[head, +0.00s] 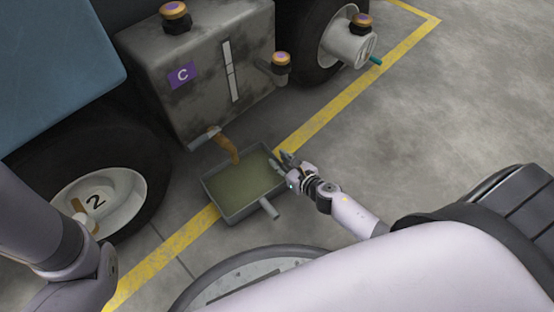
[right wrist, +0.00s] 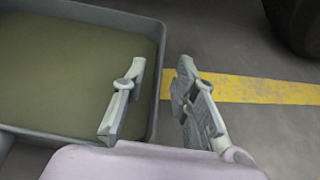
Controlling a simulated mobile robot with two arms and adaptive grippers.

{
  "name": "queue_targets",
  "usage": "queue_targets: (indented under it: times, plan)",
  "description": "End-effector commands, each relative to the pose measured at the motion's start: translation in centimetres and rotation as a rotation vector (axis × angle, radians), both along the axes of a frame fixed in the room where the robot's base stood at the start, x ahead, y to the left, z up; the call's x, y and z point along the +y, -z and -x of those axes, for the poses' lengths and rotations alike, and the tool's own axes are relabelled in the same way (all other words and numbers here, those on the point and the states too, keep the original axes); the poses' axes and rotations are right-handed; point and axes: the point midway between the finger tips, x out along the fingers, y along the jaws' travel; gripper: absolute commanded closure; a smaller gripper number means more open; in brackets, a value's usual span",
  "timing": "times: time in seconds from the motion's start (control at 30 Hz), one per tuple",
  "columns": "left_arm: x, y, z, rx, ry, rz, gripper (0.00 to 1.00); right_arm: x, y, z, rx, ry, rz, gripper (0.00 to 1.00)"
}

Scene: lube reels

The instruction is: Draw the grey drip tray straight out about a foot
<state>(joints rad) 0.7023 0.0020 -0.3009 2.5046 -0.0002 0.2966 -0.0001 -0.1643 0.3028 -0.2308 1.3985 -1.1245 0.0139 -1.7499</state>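The grey drip tray (head: 240,213) sits on the floor below the dark tank, with murky green liquid in it. A short grey handle (head: 270,208) sticks out from its near side. My right gripper (head: 283,160) is at the tray's right end. In the right wrist view my right gripper (right wrist: 160,90) is open, one finger over the inside of the tray (right wrist: 110,14) and the other outside it. The tray's rim runs between the fingers; whether either touches it I cannot tell. My left arm shows at the left edge, but its gripper is not in view.
The tank (head: 200,75) with a purple C label stands behind the tray, its brownish spout (head: 223,145) hanging over the tray. A yellow floor line (head: 340,103) passes under the tray. Floor to the right is clear.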

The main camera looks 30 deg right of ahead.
Motion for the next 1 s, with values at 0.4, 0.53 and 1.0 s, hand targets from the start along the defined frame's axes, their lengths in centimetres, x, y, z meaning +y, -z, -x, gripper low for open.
queue_targets:
  times: [0.4,0.53,1.0]
  plan:
    - [0.0,0.7,0.0,-0.001,0.003,0.004,0.15,0.4,0.9,-2.0,0.000,0.000,0.000,0.73]
    - [0.0,0.7,-0.2,0.003,0.002,0.003,0.15,0.4,0.9,-2.0,0.000,0.000,0.000,0.73]
    - [0.0,0.7,-0.4,0.007,0.001,0.002,0.15,0.4,0.9,-2.0,0.000,0.000,-0.001,1.00]
